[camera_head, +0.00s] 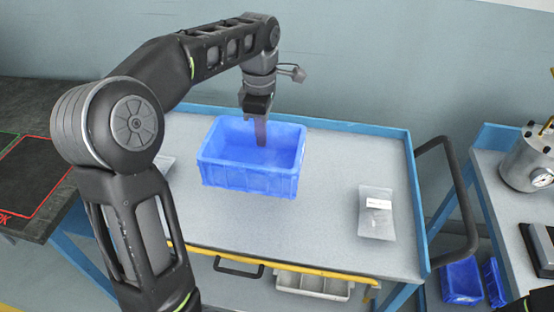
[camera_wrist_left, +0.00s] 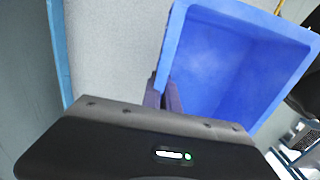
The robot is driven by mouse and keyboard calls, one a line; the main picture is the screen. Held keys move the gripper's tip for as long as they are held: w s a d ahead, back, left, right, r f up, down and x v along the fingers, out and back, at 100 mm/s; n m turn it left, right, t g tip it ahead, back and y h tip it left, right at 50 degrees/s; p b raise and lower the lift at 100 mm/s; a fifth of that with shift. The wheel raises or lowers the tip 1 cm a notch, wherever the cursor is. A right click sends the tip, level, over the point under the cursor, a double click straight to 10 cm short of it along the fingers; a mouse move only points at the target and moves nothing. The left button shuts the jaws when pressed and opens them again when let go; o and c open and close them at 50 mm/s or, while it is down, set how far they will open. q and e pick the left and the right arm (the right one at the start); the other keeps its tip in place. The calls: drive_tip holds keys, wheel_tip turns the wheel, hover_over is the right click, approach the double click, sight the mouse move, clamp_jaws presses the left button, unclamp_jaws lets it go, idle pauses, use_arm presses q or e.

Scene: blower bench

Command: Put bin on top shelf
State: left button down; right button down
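The blue bin (camera_head: 250,178) stands upright and empty on the grey top shelf (camera_head: 320,225) of a blue-framed cart, left of its middle. My left gripper (camera_head: 260,132) is at the bin's back wall, with one finger showing inside the bin in the head view. In the left wrist view, the fingers of my left gripper (camera_wrist_left: 164,95) sit close together on either side of the bin's rim, and the bin (camera_wrist_left: 225,60) fills the upper right. The fingers look closed on that wall. My right gripper is not in view.
A clear packet with a white label (camera_head: 376,212) lies on the shelf's right side. A black handle (camera_head: 460,200) sticks out at the cart's right end. A light tray (camera_head: 315,285) is below. Another bench with a metal pot (camera_head: 530,160) stands right; a dark mat (camera_head: 35,175) lies left.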

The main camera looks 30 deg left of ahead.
sight(263, 153)
use_arm(q)
drive_tip(key=shift+w, duration=0.1)
drive_tip(key=shift+s+r, duration=0.1)
drive_tip(key=shift+s, duration=0.15)
drive_tip(key=shift+f, duration=3.2)
drive_tip(key=shift+f+p, duration=0.35)
drive_tip(key=shift+f, duration=1.5)
drive_tip(key=shift+f, duration=0.1)
drive_tip(key=c, duration=1.6)
unclamp_jaws()
drive_tip(key=shift+c, duration=0.2)
wheel_tip(263, 153, up, 12)
drive_tip(key=shift+r, duration=0.1)
